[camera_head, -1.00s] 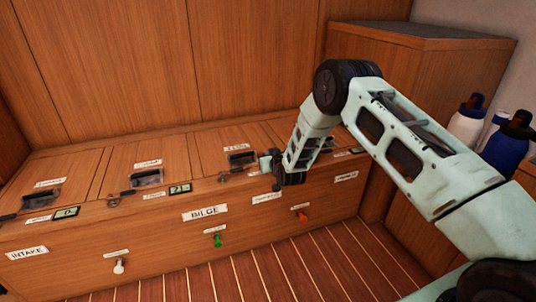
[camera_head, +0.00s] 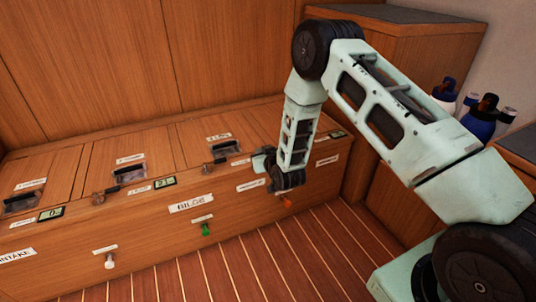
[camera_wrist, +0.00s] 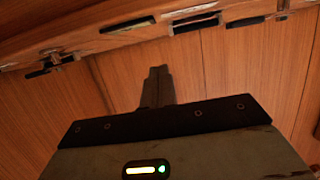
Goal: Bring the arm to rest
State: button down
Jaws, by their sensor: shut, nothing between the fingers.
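My arm (camera_head: 385,105) reaches in from the right in the head view, bent at a dark elbow joint, with the forearm hanging down in front of the wooden locker bench (camera_head: 150,245). My gripper (camera_head: 265,162) is at the bench's front top edge, near the right end; its fingertips are small there and partly hidden. In the wrist view my gripper (camera_wrist: 157,75) shows as dark fingers together, with nothing held between them. Wood panels lie beyond the fingers. I cannot tell whether the gripper touches the bench.
The bench front carries a white knob (camera_head: 109,260), a green knob (camera_head: 206,230) and an orange knob (camera_head: 286,202). Latches (camera_head: 130,173) line its top edge. Bottles (camera_head: 481,120) stand at the right behind my arm. The striped floor (camera_head: 240,265) in front is clear.

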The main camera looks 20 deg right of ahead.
jog(key=p+v, duration=0.1)
jog(key=v, duration=0.6)
jog(key=s+a+r+n+g+y, duration=0.2)
jog(key=s+a+r+g, duration=0.2)
jog(key=s+a+r, duration=0.4)
jog(key=s+a+r+n+g+y, duration=0.2)
jog(key=s+a+r+g, duration=0.3)
jog(key=a, duration=0.4)
jog(key=s+d+r+n+g+h, duration=0.1)
jog(key=s+r+n+g+h, duration=0.2)
jog(key=s, duration=0.9)
jog(key=s+d+r+n+g, duration=0.15)
jog(key=s+r, duration=0.35)
jog(key=s, duration=0.7)
notch_tip(320, 180, up, 32)
jog(key=s+g+p, duration=0.1)
jog(key=p, duration=3.1)
jog(key=shift+f+m, duration=0.2)
jog(key=shift+m, duration=0.25)
